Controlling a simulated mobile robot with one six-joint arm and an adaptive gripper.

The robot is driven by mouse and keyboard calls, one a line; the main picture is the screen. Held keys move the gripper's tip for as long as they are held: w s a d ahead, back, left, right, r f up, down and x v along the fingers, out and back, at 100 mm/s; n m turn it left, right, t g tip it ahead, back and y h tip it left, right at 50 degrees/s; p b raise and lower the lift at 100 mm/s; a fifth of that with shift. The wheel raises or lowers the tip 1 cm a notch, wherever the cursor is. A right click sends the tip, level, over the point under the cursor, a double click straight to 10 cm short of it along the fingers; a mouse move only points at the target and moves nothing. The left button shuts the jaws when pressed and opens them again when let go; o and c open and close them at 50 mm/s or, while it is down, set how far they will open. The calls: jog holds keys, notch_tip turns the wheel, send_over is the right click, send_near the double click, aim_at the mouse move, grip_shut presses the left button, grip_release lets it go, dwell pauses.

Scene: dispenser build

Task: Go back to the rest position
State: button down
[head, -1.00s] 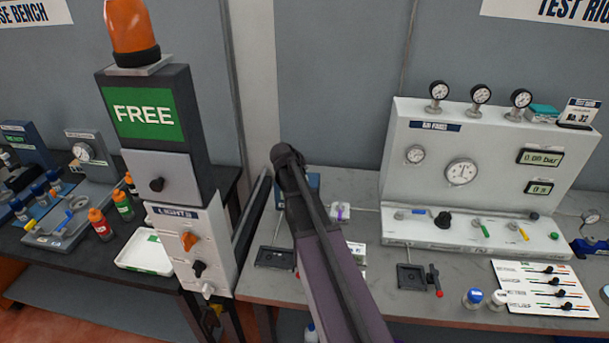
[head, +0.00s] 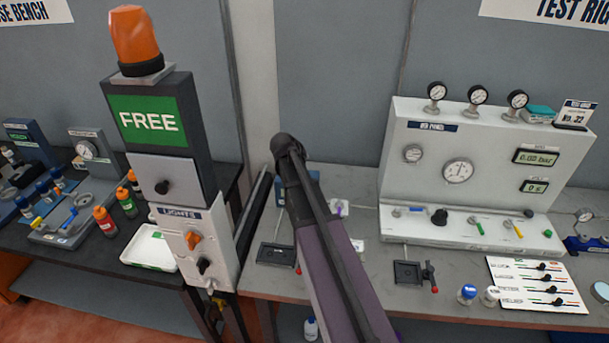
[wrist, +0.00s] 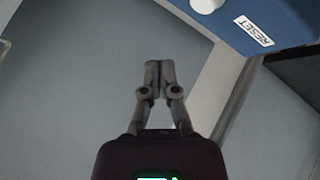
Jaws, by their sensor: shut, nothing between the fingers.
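My gripper (wrist: 160,68) shows in the wrist view with its two fingers together and nothing between them. It is in free air in front of grey wall panels. In the head view my arm rises from the bottom middle and its upper end is in front of the wall and bench; the fingers do not show there. A blue box with a white RESET label (wrist: 254,31) is at the upper right of the wrist view, apart from the fingers.
The white test panel (head: 400,165) with gauges stands on the right bench. A white tray (head: 135,255) and small bottles are on the left bench.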

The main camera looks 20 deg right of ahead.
dwell(0.4)
jog(key=s+a+f+g+y+b, duration=0.2)
jog(key=s+a+f, duration=0.3)
jog(key=s+a, duration=0.6)
jog(key=s+a+f+n+g+y+b, duration=0.1)
jog(key=s+a+f+y, duration=0.4)
jog(key=s+a, duration=0.6)
jog(key=s+g+b, duration=0.1)
jog(key=s+g, duration=0.1)
jog(key=s, duration=0.1)
jog(key=shift+s+a+g, duration=0.2)
jog(key=shift+g, duration=0.1)
